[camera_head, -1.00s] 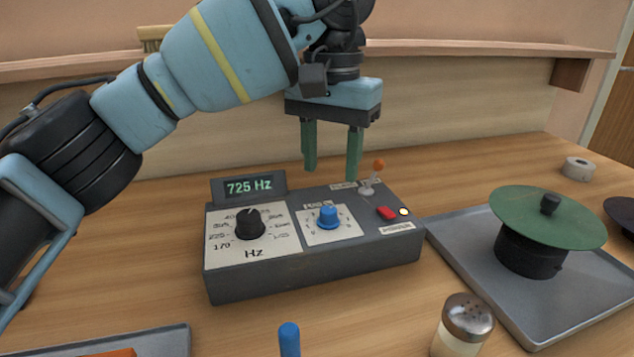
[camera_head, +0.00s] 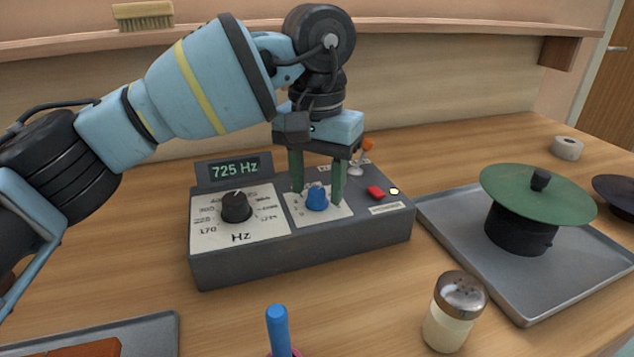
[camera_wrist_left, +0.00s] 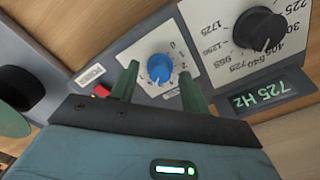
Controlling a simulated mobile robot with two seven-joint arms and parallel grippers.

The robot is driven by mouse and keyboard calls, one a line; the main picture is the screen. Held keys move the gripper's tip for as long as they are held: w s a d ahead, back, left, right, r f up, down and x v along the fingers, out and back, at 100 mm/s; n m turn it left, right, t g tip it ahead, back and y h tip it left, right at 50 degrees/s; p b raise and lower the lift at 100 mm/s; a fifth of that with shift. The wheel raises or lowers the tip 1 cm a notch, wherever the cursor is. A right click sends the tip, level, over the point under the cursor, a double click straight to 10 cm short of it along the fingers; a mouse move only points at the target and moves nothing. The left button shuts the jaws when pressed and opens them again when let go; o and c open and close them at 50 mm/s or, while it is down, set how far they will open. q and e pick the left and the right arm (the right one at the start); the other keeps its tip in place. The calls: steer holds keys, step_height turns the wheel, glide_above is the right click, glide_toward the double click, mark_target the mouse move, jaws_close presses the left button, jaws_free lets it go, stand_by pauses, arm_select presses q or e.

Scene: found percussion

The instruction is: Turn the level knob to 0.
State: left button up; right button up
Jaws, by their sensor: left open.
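The grey control box (camera_head: 300,250) stands on the table with its display (camera_head: 234,170) reading 725 Hz. The blue level knob (camera_head: 317,197) sits on a white plate in the middle of its top; it also shows in the left wrist view (camera_wrist_left: 160,67). My left gripper (camera_head: 319,196) is open, pointing down, with one green finger on each side of the blue knob. In the left wrist view the fingers (camera_wrist_left: 157,84) stand apart around it, and I cannot tell whether they touch it. The knob's scale is partly hidden. My right gripper is not in view.
A black Hz knob (camera_head: 236,207) is left of the blue knob. A red switch (camera_head: 376,192) and an orange-tipped lever (camera_head: 368,145) are to the right. A grey tray (camera_head: 540,300) with a green-topped black object, and a shaker (camera_head: 455,312), stand further right.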

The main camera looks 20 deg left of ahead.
arm_select(q)
steer(key=shift+f, duration=0.2)
steer(key=c, duration=1)
